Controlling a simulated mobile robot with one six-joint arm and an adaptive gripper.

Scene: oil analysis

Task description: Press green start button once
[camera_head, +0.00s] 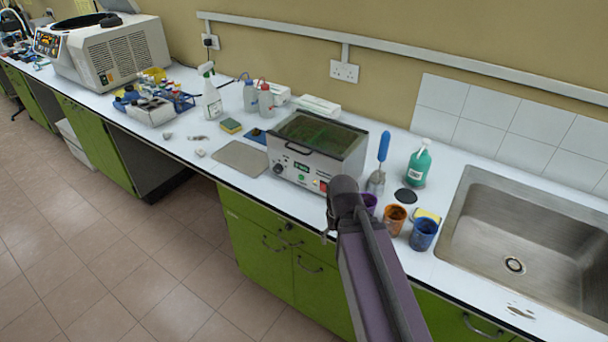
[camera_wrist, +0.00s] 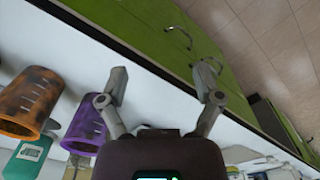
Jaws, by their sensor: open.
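A metal box-shaped bath (camera_head: 318,148) with a glass-like lid stands on the counter in the head view. Its front panel has a dark knob, a small green display, a small green button (camera_head: 302,178) and a red switch (camera_head: 322,186). My arm rises from the lower right and covers the panel's right end. In the wrist view my gripper (camera_wrist: 162,78) is open and empty, its two fingers well apart over the counter's front edge. The green button cannot be made out in the wrist view. My fingertips are hidden in the head view.
A purple cup (camera_wrist: 90,125) and an orange-brown cup (camera_wrist: 30,100) are close beside my gripper. A blue cup (camera_head: 423,234), a green bottle (camera_head: 417,165) and a sink (camera_head: 540,235) are to the right. A grey mat (camera_head: 240,157) lies left of the bath.

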